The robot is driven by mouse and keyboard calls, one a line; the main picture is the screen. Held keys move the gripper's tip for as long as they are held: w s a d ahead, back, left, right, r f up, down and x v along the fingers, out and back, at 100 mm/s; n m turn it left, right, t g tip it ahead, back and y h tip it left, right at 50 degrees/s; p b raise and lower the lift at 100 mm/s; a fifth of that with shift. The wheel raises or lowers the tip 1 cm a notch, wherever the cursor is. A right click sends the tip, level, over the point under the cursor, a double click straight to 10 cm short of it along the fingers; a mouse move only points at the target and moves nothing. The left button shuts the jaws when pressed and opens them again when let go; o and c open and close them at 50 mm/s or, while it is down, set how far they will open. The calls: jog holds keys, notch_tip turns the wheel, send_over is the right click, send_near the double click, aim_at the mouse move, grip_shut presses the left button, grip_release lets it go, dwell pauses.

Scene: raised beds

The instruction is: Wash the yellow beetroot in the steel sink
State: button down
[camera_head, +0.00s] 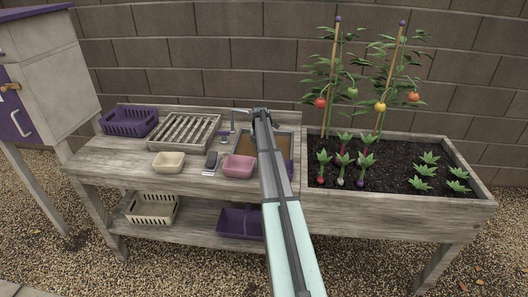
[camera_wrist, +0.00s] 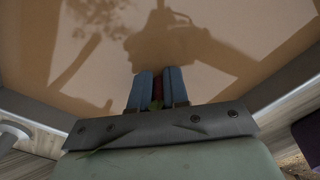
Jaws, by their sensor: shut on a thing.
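The steel sink (camera_head: 246,144) is set into the wooden bench, brown inside, and partly hidden by my arm. In the wrist view its brown inside (camera_wrist: 215,60) fills most of the picture, with shadows of my gripper and of leaves on it. My gripper (camera_wrist: 156,74) points into the sink, its blue fingers close together on a narrow dark red thing (camera_wrist: 157,92). A bit of green shows at the gripper's near side. I cannot make out a yellow beetroot; the held thing's lower part is hidden.
A tap (camera_head: 233,122) stands behind the sink. A pink tub (camera_head: 239,168), a cream tub (camera_head: 168,163), a dark brush-like thing (camera_head: 211,160), a slatted rack (camera_head: 184,134) and a purple crate (camera_head: 130,122) are on the bench. The planted bed (camera_head: 400,208) is at right.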

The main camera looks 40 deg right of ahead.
jog(key=shift+w+a, duration=1.25)
jog(key=shift+a, duration=0.05)
jog(key=shift+s+d, duration=0.1)
jog(key=shift+d, duration=0.05)
jog(key=shift+s+d, duration=1.65)
jog(key=shift+s, duration=0.05)
notch_tip(320, 180, up, 17)
dwell(0.5)
dwell(0.6)
jog(key=a+r+m, duration=0.1)
jog(key=a+m, duration=0.4)
jog(key=a, duration=1.1)
jog(key=s+a+f+m, duration=0.1)
jog(key=s+a+m, duration=0.3)
jog(key=a, duration=0.7)
jog(key=s+a+f+m, duration=0.2)
jog(key=s+a+m, duration=0.2)
jog(key=s+a, duration=0.3)
jog(key=s+a+f+m, duration=0.2)
jog(key=s+a+m, duration=0.3)
jog(key=a, duration=1.2)
jog(key=shift+s+f, duration=0.2)
jog(key=shift+s, duration=0.2)
